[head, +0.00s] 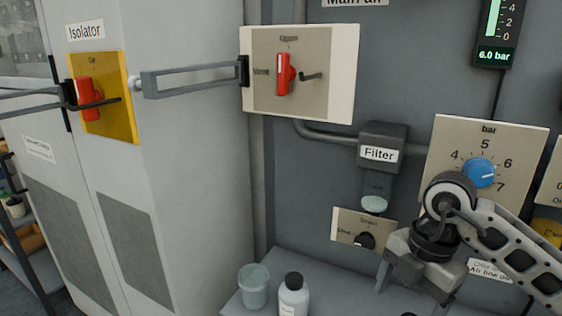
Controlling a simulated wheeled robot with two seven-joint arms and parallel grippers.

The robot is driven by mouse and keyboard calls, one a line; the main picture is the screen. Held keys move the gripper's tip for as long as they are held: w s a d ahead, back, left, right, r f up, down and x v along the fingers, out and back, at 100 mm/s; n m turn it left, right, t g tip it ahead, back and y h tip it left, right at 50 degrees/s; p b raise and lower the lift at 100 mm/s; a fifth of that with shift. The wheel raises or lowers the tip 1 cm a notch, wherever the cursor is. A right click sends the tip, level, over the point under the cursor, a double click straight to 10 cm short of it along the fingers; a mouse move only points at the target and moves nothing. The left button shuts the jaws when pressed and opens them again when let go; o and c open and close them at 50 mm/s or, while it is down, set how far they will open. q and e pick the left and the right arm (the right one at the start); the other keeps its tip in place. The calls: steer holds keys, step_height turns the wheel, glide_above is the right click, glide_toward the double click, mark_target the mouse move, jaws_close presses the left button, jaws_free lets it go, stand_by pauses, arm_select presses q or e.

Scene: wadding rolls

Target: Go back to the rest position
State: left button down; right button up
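My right arm comes in from the right edge, and its gripper (402,282) hangs at the lower right, in front of the panel below the bar dial. Its grey body shows, but the fingertips are not clear enough to tell whether they are open or shut. I see nothing plainly held in it. My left gripper is not in view.
A blue bar knob (479,172) and the filter (380,155) are close to my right arm. A drain plate (348,228) sits left of the gripper. A white bottle (293,298) and a cup (253,287) stand on the ledge. A red isolator handle (84,92) is on the cabinet.

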steer(key=s+a+r+n+g+y+p, duration=0.1)
steer(key=s+a+n+y, duration=0.15)
steer(key=a+y, duration=0.4)
steer(key=s+a+r+n+g+y+p, duration=0.1)
steer(key=s+a+n+y+p, duration=0.2)
steer(key=a, duration=0.6)
steer(key=a+r+m+t+y+p, duration=0.2)
steer(key=a+r+m+t+y, duration=0.3)
steer(key=r+m+t+y, duration=0.4)
steer(key=w+d+f+m+t+h+p, duration=0.3)
steer(key=d+f+m+t+h, duration=0.3)
steer(key=d+m+t+h, duration=0.6)
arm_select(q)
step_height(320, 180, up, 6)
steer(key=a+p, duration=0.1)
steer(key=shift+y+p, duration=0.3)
arm_select(e)
steer(key=s+f+m+g+h, duration=0.4)
steer(key=s+f+g, duration=0.4)
steer(key=f, duration=0.4)
steer(key=shift+s+a+f+m+h, duration=0.35)
steer(key=shift+s+a+m, duration=0.15)
steer(key=shift+m, duration=0.25)
